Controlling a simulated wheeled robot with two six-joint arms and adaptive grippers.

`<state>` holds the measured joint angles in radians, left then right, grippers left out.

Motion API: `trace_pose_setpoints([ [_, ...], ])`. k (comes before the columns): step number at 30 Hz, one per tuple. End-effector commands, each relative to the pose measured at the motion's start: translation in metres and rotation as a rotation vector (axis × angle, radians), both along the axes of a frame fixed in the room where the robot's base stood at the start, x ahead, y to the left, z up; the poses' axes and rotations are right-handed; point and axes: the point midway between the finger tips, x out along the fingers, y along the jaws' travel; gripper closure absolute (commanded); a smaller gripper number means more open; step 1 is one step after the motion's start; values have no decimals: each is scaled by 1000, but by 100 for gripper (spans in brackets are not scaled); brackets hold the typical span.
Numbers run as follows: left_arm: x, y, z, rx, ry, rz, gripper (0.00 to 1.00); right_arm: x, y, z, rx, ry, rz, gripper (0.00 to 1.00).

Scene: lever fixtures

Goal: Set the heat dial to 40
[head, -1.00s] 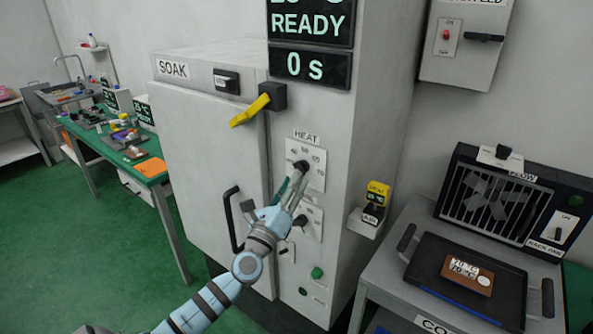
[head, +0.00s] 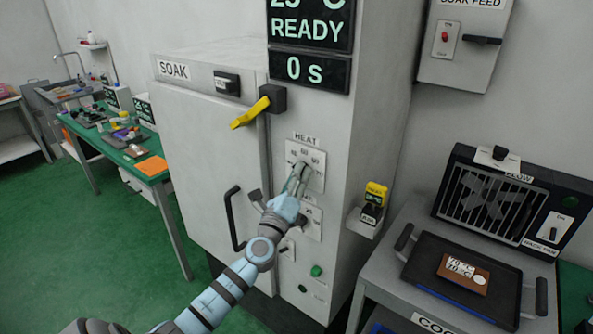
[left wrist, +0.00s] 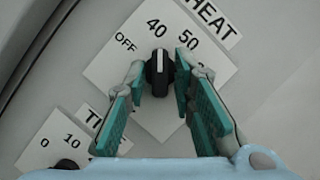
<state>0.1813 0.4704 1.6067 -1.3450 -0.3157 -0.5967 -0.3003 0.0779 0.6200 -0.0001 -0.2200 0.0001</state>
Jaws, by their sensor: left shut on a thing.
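The heat dial (left wrist: 159,75) is a black knob with a white pointer line on a white plate marked OFF, 40, 50 and more. In the left wrist view its pointer line points up toward the 40 mark. My left gripper (left wrist: 160,68) has its teal-padded fingers on both sides of the knob and is shut on it. In the head view my left gripper (head: 301,172) covers the dial, below the HEAT label on the plate (head: 319,157). My right gripper is not in view.
A second dial (left wrist: 66,165), on the TIME plate, sits just below. The SOAK oven door (head: 200,150) has a yellow lever (head: 250,113) and a black handle (head: 230,220). A small shelf with a yellow-topped device (head: 375,195) stands to the right. The display reads READY.

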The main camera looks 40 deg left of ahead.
Motion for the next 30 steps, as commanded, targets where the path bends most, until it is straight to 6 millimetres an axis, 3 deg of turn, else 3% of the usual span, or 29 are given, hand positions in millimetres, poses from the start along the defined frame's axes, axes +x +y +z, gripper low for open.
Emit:
trace_pose_setpoints([
  [8, 0, 0, 0, -22, -1, 0, 100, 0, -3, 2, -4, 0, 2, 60],
  [9, 0, 0, 0, -22, -1, 0, 70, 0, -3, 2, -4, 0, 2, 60],
  [10, 0, 0, 0, -22, -1, 0, 68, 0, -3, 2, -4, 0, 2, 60],
  [20, -3, -1, -1, -20, 0, -1, 68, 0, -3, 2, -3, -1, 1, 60],
  [23, -15, -5, -5, -19, 1, -2, 68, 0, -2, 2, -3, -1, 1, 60],
  [30, -76, -24, -24, -20, 3, -2, 68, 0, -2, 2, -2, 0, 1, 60],
])
